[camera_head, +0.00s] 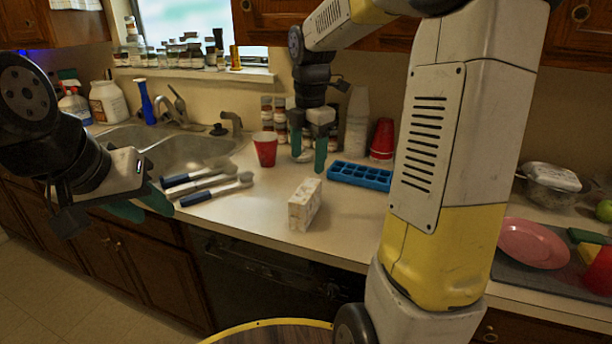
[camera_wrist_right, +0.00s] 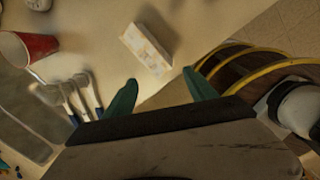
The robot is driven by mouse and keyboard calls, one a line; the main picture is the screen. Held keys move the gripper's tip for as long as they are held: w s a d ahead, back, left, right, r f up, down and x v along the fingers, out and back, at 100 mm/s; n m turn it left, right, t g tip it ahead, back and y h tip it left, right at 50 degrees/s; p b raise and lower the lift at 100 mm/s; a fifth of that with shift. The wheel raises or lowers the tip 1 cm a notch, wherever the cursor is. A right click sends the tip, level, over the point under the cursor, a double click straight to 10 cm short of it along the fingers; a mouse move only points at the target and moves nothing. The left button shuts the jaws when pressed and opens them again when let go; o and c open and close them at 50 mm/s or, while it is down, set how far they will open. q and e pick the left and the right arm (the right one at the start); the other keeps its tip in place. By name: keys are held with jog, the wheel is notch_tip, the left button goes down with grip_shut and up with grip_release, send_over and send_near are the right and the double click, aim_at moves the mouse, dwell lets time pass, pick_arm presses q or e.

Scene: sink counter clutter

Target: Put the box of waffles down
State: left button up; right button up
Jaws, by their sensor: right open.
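The box of waffles (camera_head: 304,205) is a small pale box standing on the counter near its front edge. It also shows in the right wrist view (camera_wrist_right: 147,48), beyond the fingertips and not touching them. My right gripper (camera_head: 308,162) points down, open and empty, above and behind the box in the head view; its two green fingers (camera_wrist_right: 160,77) are spread in the wrist view. My left gripper (camera_head: 145,205) is at the left, in front of the counter edge and away from the box; its finger opening is unclear.
A blue ice tray (camera_head: 360,176) lies right of the box. A red cup (camera_head: 265,148) stands behind it. Several blue-handled brushes (camera_head: 210,185) lie to the left by the sink (camera_head: 185,152). A pink plate (camera_head: 533,243) is far right. My right arm hides part of the counter.

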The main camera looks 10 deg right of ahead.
jog(key=s+a+r+m+t+y, duration=0.1)
jog(key=s+m+t, duration=0.1)
jog(key=s+m, duration=0.7)
jog(key=s+r+m+t+y, duration=0.1)
jog(key=s+r+m+t, duration=0.1)
jog(key=s+m, duration=0.8)
jog(key=shift+s+a+r+m+t, duration=0.2)
jog(key=shift+s+a+m+t, duration=0.25)
jog(key=shift+m, duration=1.55)
jog(key=shift+w+d, duration=0.1)
jog(key=shift+w, duration=0.05)
